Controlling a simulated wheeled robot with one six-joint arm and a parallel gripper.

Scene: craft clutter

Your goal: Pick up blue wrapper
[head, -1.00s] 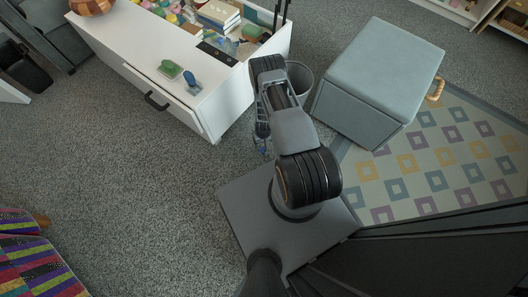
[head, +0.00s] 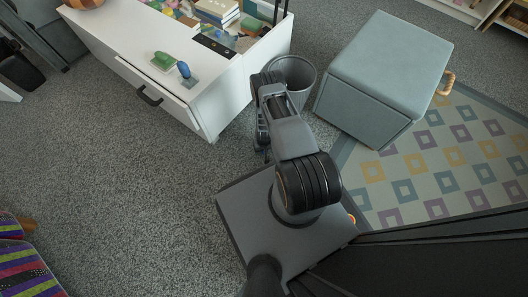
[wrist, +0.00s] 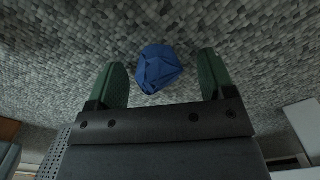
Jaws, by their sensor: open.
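The blue wrapper (wrist: 158,70) is a crumpled, faceted ball. In the wrist view it appears between the tips of my open gripper (wrist: 162,58), with a gap to each green finger. The grey carpet is behind it; I cannot tell its exact height relative to the fingertips. In the head view my gripper (head: 264,143) points down beside the cabinet, partly covered by my arm, and the wrapper cannot be made out there.
A grey waste bin (head: 302,75) stands just behind my arm. A white cabinet (head: 215,95) with craft clutter is at the upper left. A blue-grey ottoman (head: 385,75) stands right, by a patterned rug (head: 435,165).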

